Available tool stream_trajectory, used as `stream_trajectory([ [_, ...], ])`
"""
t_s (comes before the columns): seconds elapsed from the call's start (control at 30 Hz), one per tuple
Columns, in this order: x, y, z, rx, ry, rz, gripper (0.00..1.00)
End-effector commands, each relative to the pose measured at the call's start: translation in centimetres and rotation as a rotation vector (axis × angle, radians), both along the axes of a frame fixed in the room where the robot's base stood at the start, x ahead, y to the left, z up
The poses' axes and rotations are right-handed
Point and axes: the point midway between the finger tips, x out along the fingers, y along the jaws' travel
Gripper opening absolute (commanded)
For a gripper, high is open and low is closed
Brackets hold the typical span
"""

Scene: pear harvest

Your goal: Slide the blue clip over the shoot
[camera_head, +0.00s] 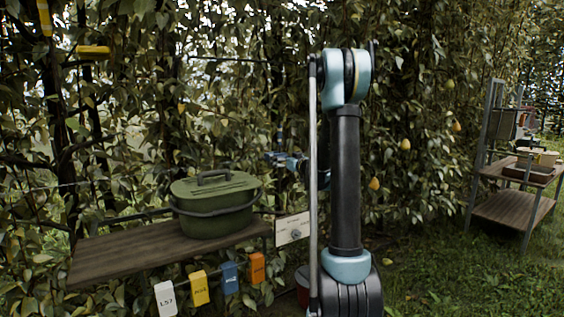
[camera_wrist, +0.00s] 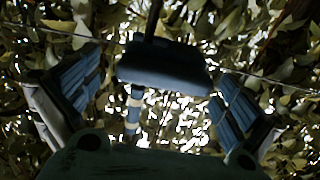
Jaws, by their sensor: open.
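In the wrist view, my gripper (camera_wrist: 160,112) is open, with one blue ribbed finger pad at each side of the picture. A dark blue block, which looks like the blue clip (camera_wrist: 165,68), sits between and beyond the fingers, with a gap on both sides. A thin dark stem runs up from behind it. A pale, banded upright piece, perhaps the shoot (camera_wrist: 133,110), shows below the block's left part. I cannot tell whether the clip is around it or only in front. In the head view my gripper (camera_head: 278,158) points into the foliage, partly hidden by my arm.
A wooden shelf (camera_head: 130,255) holds a green lidded pot (camera_head: 213,208). White (camera_head: 165,298), yellow (camera_head: 199,288), blue (camera_head: 230,278) and orange (camera_head: 257,267) tags hang at its front. Dense leaves and a wire surround my gripper. A table (camera_head: 510,207) stands on grass at right.

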Motion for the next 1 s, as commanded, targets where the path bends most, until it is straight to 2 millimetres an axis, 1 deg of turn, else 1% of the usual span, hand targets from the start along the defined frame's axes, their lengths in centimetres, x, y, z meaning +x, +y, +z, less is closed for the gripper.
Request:
stream_trajectory([
  [0.3,-5.3,-2.9,-0.1,0.000,0.001,-0.004,1.00],
  [0.5,-8.0,-4.3,-0.1,0.000,0.001,-0.004,1.00],
  [0.7,-9.3,-4.9,-0.1,0.000,0.001,-0.003,1.00],
  [1.0,-9.5,-5.0,-0.1,0.000,0.001,-0.003,1.00],
])
